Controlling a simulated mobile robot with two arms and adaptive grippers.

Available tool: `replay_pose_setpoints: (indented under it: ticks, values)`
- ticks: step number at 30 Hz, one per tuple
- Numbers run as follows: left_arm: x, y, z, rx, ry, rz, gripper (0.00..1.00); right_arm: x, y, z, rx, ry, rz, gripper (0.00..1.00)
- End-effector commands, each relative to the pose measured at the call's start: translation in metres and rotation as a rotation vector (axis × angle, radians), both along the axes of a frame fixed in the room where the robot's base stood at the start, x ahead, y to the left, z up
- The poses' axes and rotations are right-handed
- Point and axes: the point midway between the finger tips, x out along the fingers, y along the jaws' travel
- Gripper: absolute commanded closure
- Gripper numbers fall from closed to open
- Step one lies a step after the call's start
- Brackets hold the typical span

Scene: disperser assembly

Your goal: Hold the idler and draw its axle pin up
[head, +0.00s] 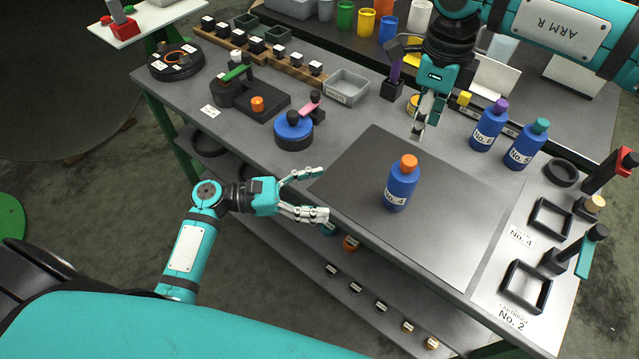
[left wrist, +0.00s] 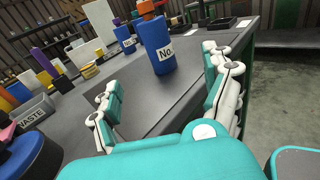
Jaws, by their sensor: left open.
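I cannot tell for sure which part is the idler. A blue round wheel (head: 293,132) with a black knob on top and a pink lever (head: 309,108) beside it stands near the table's front edge; part of it shows at the left edge of the left wrist view (left wrist: 30,160). No separate axle pin can be made out. My left gripper (head: 322,193) is open and empty at the table's front edge, right of and nearer than the wheel, facing a dark mat. My right gripper (head: 419,130) points down above the mat's far edge; its fingers are seen nearly edge-on.
A blue bottle No. 4 (head: 400,188) with an orange cap stands on the dark mat (head: 345,185). Blue bottles No. 6 (head: 487,128) and No. 5 (head: 525,148) stand at the right. A grey waste bin (head: 346,88) and a black fixture (head: 268,110) stand farther back.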

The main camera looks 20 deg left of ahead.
Motion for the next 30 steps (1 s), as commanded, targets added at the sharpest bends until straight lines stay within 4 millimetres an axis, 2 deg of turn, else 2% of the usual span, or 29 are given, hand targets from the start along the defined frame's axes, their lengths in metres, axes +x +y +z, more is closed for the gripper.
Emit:
replay_pose_setpoints:
  ticks: [3, 8, 30]
  values:
    - [0.007, -0.005, 0.015, -0.039, 0.004, 0.004, 0.16, 0.000, 0.000, 0.000, 0.000, 0.000, 0.000, 0.62]
    - [0.014, -0.018, 0.018, -0.050, 0.008, 0.004, 0.16, 0.000, 0.000, 0.000, 0.000, 0.000, 0.000, 0.62]
    - [0.077, -0.141, 0.018, -0.048, 0.008, 0.005, 0.16, 0.000, 0.000, 0.000, 0.000, 0.000, 0.000, 0.62]
